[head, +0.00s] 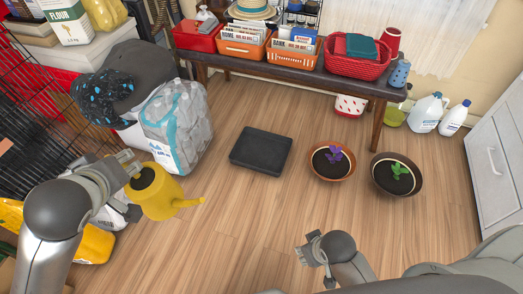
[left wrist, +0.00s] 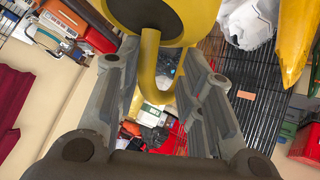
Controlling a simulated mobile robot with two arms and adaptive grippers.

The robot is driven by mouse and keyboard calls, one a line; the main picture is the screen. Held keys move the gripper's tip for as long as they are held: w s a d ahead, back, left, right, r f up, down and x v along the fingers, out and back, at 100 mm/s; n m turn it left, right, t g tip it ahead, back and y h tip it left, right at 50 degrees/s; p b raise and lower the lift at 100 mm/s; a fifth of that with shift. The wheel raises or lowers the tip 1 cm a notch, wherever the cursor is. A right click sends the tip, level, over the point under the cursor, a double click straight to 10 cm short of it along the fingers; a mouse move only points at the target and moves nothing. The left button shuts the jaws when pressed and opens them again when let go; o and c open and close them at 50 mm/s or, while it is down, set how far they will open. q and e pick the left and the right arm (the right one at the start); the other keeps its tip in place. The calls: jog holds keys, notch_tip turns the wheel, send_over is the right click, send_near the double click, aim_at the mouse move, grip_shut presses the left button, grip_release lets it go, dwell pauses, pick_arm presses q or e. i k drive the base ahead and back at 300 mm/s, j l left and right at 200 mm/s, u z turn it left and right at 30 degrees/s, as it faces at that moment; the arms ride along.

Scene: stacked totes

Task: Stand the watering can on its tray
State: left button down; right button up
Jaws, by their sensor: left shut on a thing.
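The yellow watering can (head: 160,199) is at the left of the head view, its spout pointing right. My left gripper (head: 128,164) is shut on its handle. In the left wrist view the curved yellow handle (left wrist: 149,72) of the watering can passes between the fingers of my left gripper (left wrist: 160,85). I cannot tell whether the can's base is clear of the floor. The black square tray (head: 262,151) lies flat and empty on the wooden floor, to the right of the can. My right gripper (head: 309,250) is low in the middle, apart from everything; its jaw opening is unclear.
A clear bag with blue trim (head: 177,128) stands between the can and the bench (head: 290,80). Two potted plants, one purple (head: 331,161) and one green (head: 397,177), stand right of the tray. Bare floor lies between can and tray. A black wire rack (head: 40,115) is at left.

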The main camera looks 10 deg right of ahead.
aim_at(264, 158)
jog(key=i+l+u, duration=0.1)
jog(key=i+l, duration=0.45)
jog(key=l, duration=0.2)
jog(key=i+l+u, duration=0.25)
jog(key=i+l, duration=0.2)
jog(key=l, duration=0.35)
jog(key=i+l, duration=0.25)
jog(key=l, duration=0.15)
jog(key=u, duration=0.05)
